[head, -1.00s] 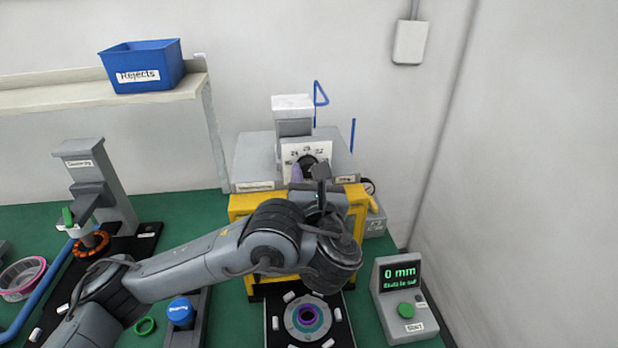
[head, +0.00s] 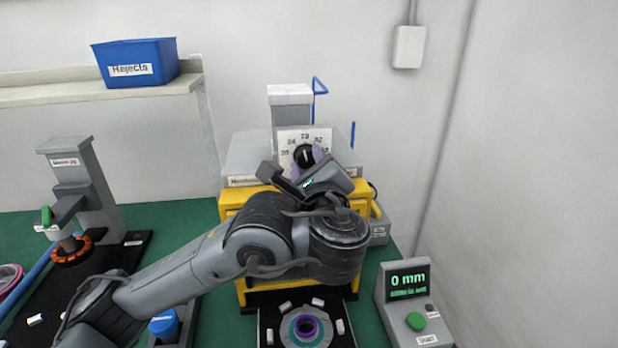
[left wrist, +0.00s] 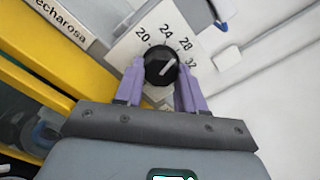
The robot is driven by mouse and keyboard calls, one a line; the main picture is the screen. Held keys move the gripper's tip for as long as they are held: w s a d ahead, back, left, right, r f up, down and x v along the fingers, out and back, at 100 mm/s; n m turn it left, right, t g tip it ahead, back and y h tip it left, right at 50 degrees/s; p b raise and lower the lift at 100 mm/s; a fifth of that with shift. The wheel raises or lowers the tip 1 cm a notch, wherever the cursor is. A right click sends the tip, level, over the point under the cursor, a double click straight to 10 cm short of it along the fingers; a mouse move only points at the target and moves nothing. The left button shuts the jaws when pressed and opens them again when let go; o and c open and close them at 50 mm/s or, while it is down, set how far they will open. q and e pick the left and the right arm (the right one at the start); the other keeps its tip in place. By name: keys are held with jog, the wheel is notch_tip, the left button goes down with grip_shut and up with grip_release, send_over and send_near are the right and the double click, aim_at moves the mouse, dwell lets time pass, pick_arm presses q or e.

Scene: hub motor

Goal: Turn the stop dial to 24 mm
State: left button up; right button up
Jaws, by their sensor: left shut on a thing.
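The stop dial is a round black knob (head: 305,155) with a white pointer line, on a white scale plate (head: 286,139) on the machine's upper front. In the left wrist view the knob (left wrist: 160,65) sits among marks 20, 24, 28 and 32, and its pointer aims up-right, about toward 28. My left gripper (head: 308,160) has its purple fingers on both sides of the knob. In the left wrist view the gripper (left wrist: 161,75) is shut on the knob. The fingers cover part of the plate's lower area. My right gripper is out of view.
The yellow machine frame (head: 236,205) stands below the dial. A display box (head: 408,281) reading 0 mm, with a green button, is at the right. A grey press (head: 77,185) and blue Rejects bin (head: 135,63) are left.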

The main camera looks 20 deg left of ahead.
pick_arm(q)
jog(key=n+b, duration=0.2)
jog(key=n, duration=0.1)
jog(key=shift+f, duration=0.1)
jog(key=shift+n+b, duration=0.65)
jog(key=shift+n, duration=0.25)
jog(key=shift+r, duration=0.2)
jog(key=o, duration=1.1)
jog(key=shift+c, duration=0.2)
